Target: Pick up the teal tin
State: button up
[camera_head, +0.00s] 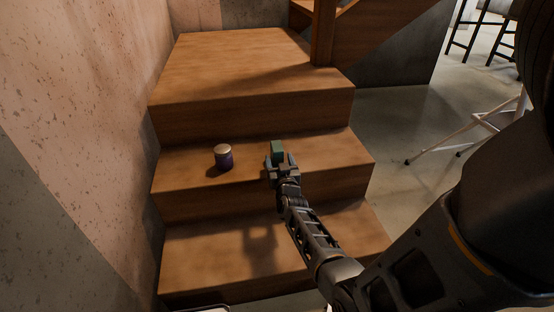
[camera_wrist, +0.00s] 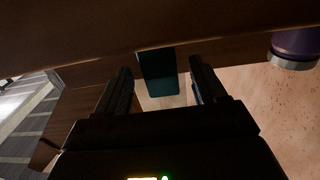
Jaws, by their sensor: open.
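The teal tin (camera_head: 277,149) is a small dark green-teal block on the middle wooden step, right of the purple jar. My gripper (camera_head: 282,160) is open at the near side of it and partly covers its lower part in the head view. In the wrist view the teal tin (camera_wrist: 157,74) shows between the two dark fingers of my gripper (camera_wrist: 160,70), with a gap on each side. I cannot tell how deep between the fingers it sits.
A purple jar (camera_head: 224,158) with a pale lid stands to the left on the same step (camera_head: 188,177); part of it shows at upper right in the wrist view. A speckled wall (camera_head: 95,110) borders the steps on the left. A higher step (camera_head: 235,70) rises behind.

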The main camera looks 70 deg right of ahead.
aim_at(279, 158)
jog(key=b+x, duration=0.1)
jog(key=x, duration=0.1)
jog(key=shift+w+d+f+b, duration=0.1)
jog(key=shift+d+b, duration=0.25)
jog(key=shift+b, duration=0.05)
jog(key=shift+w+d, duration=0.1)
jog(key=shift+d, duration=0.05)
jog(key=c, duration=1)
jog(key=shift+c, duration=0.5)
jog(key=shift+r, duration=0.25)
